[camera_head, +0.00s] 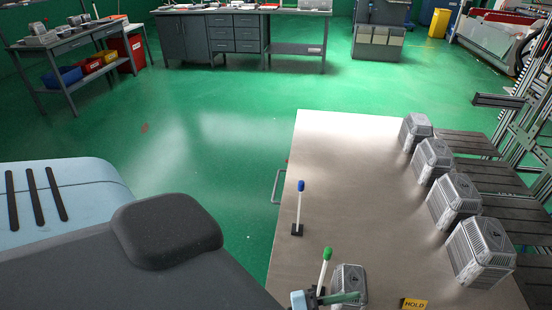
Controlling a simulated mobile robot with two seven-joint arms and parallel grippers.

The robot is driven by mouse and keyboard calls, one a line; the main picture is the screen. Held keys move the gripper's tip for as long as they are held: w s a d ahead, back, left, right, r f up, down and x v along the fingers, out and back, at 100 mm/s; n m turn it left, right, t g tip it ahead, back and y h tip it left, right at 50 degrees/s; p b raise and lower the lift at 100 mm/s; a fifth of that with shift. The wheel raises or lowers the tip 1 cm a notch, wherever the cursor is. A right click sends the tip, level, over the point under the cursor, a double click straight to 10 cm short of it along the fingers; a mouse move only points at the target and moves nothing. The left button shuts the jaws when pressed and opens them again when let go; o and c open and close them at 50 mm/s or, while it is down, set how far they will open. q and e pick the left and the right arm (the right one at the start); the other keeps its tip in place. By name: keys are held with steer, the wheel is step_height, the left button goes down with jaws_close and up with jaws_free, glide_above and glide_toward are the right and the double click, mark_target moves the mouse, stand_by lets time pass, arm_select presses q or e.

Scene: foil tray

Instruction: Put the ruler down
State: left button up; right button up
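I cannot make out a ruler for certain. A short dark-green bar (344,298) lies near the bottom edge of the table, in front of a ribbed grey metal block (349,279). A small light-blue and dark part (299,300) is at its left end, cut off by the frame edge. I cannot tell what these two are. Neither of my grippers can be made out. Large dark-grey and light-blue surfaces fill the lower left and hide what is behind them.
A metal-topped table (345,150) has several ribbed grey blocks (453,199) along its right side. A blue-topped white stick (299,200) and a green-topped one (324,268) stand at its left. The table's middle is clear.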

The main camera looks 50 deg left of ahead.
arm_select(q)
steer(key=s+a+f+n+g+y, duration=0.4)
steer(key=s+a+f+n+y, duration=0.1)
steer(key=s+f, duration=0.5)
steer(key=s+a+f+n+g+y, duration=0.3)
steer(key=s+f+n, duration=0.4)
steer(key=s+f, duration=0.3)
steer(key=shift+s+a+f+g+y, duration=0.3)
steer(key=shift+s+a+g+y, duration=0.1)
steer(key=shift+a+y, duration=0.55)
steer(key=shift+w, duration=0.1)
